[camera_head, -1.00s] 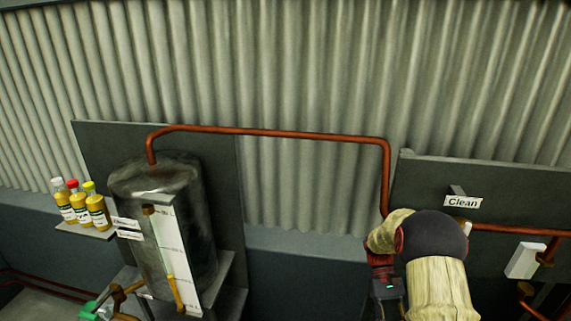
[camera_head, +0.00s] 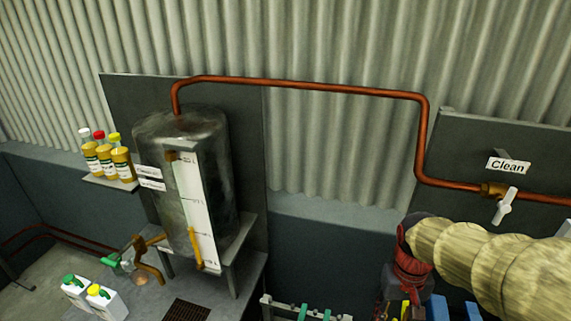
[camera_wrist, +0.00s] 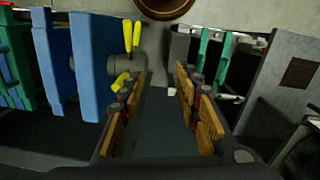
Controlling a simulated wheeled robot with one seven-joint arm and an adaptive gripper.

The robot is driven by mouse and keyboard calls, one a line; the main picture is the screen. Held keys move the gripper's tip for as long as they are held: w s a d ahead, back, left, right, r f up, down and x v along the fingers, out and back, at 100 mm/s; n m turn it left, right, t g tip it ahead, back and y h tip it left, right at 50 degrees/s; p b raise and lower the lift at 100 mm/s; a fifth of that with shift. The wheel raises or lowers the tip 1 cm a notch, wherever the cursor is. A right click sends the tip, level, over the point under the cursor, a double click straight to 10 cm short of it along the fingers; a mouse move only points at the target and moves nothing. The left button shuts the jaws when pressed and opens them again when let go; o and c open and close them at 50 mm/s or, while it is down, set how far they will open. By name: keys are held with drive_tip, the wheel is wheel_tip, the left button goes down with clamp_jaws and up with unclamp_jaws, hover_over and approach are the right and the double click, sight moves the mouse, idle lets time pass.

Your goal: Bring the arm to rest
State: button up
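My gripper (camera_wrist: 163,82) shows in the wrist view with its two orange-padded fingers apart. The gap between them is empty, over a dark floor area. In the head view my arm, in a beige sleeve (camera_head: 480,265), reaches in from the right edge to a red and dark wrist part (camera_head: 412,268) at the lower right. The fingers cannot be made out there.
Blue panels (camera_wrist: 92,65) stand left of the fingers, with yellow handles (camera_wrist: 131,35) close by. A metal tank (camera_head: 150,130), bottles (camera_head: 105,160) and white-handled valve (camera_head: 505,207) line the wall.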

drive_tip(key=s+a+r+n+t+b, duration=0.1)
drive_tip(key=s+a+r+t+b, duration=0.2)
drive_tip(key=s+a+t+b, duration=0.2)
drive_tip(key=shift+s+a+t+b, duration=0.3)
drive_tip(key=shift+s+t+b, duration=0.6)
drive_tip(key=shift+b, duration=0.95)
